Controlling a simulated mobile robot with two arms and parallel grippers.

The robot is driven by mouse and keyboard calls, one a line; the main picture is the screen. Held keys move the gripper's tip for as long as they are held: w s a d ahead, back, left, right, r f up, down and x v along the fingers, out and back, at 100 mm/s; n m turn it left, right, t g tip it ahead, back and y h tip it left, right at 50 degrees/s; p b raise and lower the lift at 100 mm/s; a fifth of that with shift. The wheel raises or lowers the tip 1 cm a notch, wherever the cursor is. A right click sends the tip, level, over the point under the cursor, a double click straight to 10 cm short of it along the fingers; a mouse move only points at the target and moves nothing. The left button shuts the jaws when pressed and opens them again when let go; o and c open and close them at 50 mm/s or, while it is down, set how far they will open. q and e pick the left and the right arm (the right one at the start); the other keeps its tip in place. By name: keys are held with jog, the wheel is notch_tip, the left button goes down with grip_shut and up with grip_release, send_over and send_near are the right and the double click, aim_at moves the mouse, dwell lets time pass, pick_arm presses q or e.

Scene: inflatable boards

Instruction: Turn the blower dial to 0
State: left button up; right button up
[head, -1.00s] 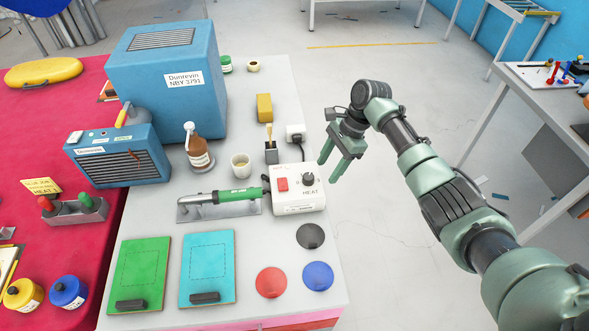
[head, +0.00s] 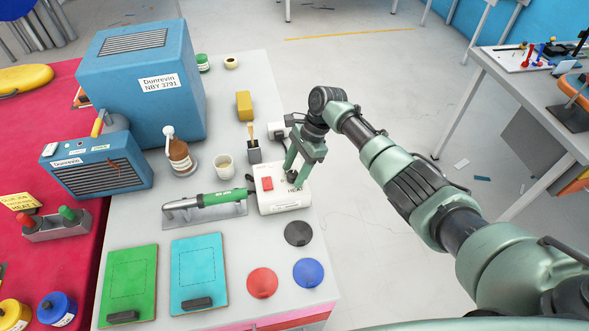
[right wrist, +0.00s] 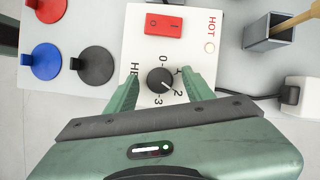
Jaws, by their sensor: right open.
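The blower's white control box (head: 283,203) stands near the right edge of the grey table. Its black dial (right wrist: 160,80) sits on top among the printed marks 0, 1, 2 and 3; its pointer line seems to face the 2. The dial is partly hidden in the head view. My right gripper (right wrist: 162,88) is open, pointing down at the box, with one finger on either side of the dial and a gap to each. It also shows over the box in the head view (head: 296,172). My left gripper is not in view.
A red rocker switch (right wrist: 164,25) and a HOT lamp are on the box. The green-handled hot-air tool (head: 218,198) lies on its stand to the left. A brush holder (head: 254,153) and a plug (head: 277,130) stand behind. Coloured discs (head: 298,233) lie in front.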

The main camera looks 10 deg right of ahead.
jog(key=shift+c, duration=0.2)
grip_shut()
